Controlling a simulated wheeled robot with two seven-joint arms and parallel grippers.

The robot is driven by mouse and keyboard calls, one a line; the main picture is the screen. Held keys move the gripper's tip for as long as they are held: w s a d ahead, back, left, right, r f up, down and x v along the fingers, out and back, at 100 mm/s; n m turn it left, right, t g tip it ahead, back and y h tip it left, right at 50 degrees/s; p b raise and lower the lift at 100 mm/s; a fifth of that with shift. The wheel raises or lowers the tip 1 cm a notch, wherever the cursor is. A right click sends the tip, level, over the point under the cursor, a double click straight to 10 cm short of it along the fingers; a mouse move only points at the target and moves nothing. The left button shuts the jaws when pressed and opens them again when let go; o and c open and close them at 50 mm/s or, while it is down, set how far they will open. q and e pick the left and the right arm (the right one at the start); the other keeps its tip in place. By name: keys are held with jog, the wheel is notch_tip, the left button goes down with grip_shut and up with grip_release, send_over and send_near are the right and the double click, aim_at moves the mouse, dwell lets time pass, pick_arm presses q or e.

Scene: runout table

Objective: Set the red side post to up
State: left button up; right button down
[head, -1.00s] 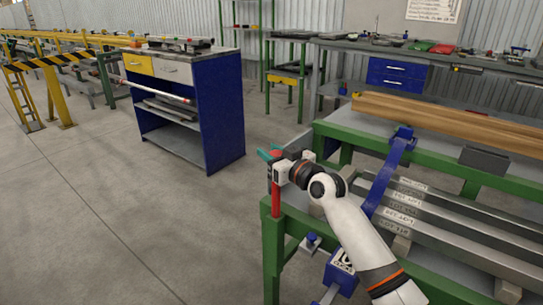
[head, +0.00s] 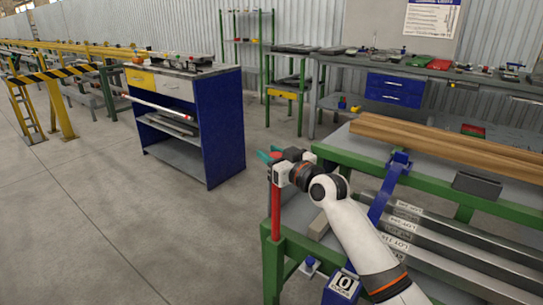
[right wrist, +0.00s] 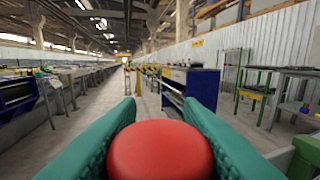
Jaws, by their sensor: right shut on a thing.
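The red side post (head: 276,215) stands upright at the near left corner of the green-framed runout table (head: 300,252). A long red length of it shows above the frame. My right gripper (head: 270,156) is at the top of the post, its teal fingers shut around the red round knob there. In the right wrist view the red knob (right wrist: 160,150) sits between the two teal fingers (right wrist: 158,128), one on each side. The gripper partly hides the post's top in the head view. My left gripper is not in view.
Labelled metal bars (head: 440,240) and wooden beams (head: 450,145) lie on the table, with a blue arm (head: 388,190) across it. A blue cabinet (head: 222,125) stands behind to the left. The floor left of the post is clear.

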jog(key=c, duration=1)
grip_release()
jog(key=shift+s+d, duration=0.25)
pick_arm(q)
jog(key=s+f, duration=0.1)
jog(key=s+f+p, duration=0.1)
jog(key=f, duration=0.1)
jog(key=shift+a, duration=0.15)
pick_arm(e)
jog(key=v, duration=1.1)
jog(key=shift+s, duration=0.2)
jog(key=shift+d, duration=0.1)
